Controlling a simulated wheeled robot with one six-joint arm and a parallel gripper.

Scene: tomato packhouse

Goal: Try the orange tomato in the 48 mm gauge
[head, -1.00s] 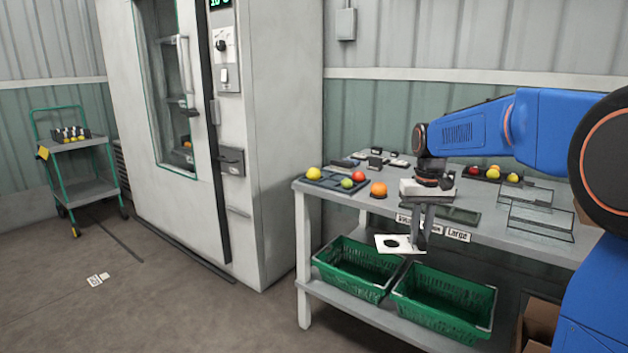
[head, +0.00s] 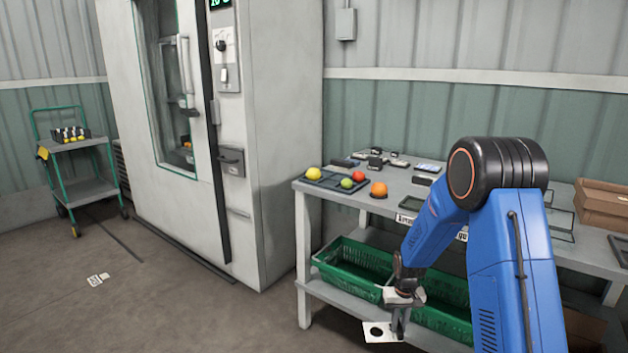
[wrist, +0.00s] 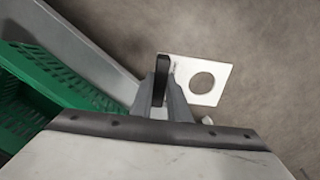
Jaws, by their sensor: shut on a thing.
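The orange tomato (head: 378,190) sits on the table top near its front edge, right of a dark tray. My gripper (head: 399,325) is low in front of the table, shut on a white plate with one round hole, which looks like the gauge (head: 371,330). In the wrist view the gripper (wrist: 163,92) pinches the dark handle of the gauge (wrist: 221,76). The hole is empty and shows the floor. No size marking on the gauge is readable. The tomato is well above and apart from the gauge, and is out of the wrist view.
Green baskets (head: 352,268) stand on the lower shelf (head: 318,291) beside my gripper. Small devices (head: 375,160) lie at the table's back. A brown box (head: 603,203) is at right. Open floor lies left of the table.

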